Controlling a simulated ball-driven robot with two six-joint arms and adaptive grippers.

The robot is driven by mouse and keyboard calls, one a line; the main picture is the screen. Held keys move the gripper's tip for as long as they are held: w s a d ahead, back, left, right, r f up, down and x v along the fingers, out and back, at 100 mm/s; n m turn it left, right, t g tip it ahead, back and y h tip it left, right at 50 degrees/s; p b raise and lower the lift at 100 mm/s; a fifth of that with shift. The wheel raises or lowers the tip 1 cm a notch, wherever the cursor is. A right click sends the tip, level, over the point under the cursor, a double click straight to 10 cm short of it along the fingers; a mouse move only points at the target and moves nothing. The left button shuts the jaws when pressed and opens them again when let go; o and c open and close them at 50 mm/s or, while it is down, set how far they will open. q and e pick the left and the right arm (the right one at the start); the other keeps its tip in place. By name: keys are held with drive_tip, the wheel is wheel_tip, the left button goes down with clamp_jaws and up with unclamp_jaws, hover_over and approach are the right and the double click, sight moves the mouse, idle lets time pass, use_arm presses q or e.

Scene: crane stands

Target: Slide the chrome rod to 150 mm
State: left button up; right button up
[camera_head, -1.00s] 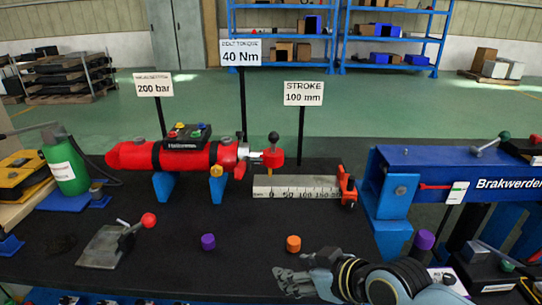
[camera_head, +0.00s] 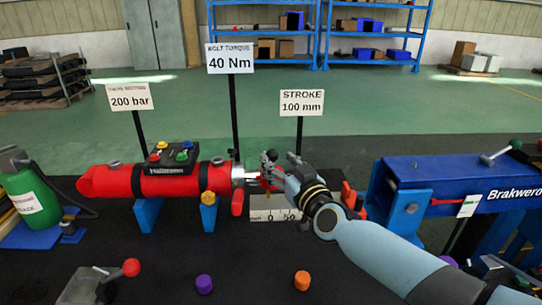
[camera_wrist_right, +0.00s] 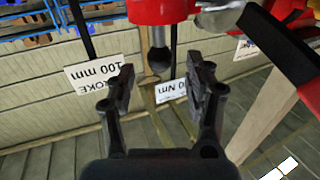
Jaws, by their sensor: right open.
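The red hydraulic cylinder (camera_head: 125,182) lies level on blue supports. Its chrome rod (camera_head: 239,172) shows at the right end, only a short length visible; the rod also shows in the wrist view (camera_wrist_right: 222,20). The red rod end (camera_wrist_right: 160,10) carries a stem with a black ball knob (camera_wrist_right: 159,60). My right gripper (camera_head: 272,163) is at the rod end and hides most of it in the head view. In the wrist view its fingers (camera_wrist_right: 163,78) are open, with the knob appearing between or just beyond the tips; contact is unclear. My left gripper is out of view.
A white scale (camera_head: 270,214) stands below the rod end, its right part hidden by my arm. A sign (camera_head: 301,102) reads stroke 100 mm. A blue Brakwerder unit (camera_head: 450,180) stands right. Purple (camera_head: 204,284) and orange (camera_head: 302,280) knobs sit on the black table in front.

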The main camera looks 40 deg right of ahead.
sight(275, 159)
drive_tip(key=w, duration=0.3)
drive_tip(key=shift+w+d+b, duration=0.35)
drive_tip(key=shift+w+b, duration=0.05)
drive_tip(key=shift+w, duration=0.35)
drive_tip(key=shift+c, duration=0.6)
drive_tip(key=c, duration=0.9)
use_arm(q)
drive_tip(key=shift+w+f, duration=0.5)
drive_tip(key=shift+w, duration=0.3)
use_arm(e)
clamp_jaws()
drive_tip(key=shift+f, duration=0.15)
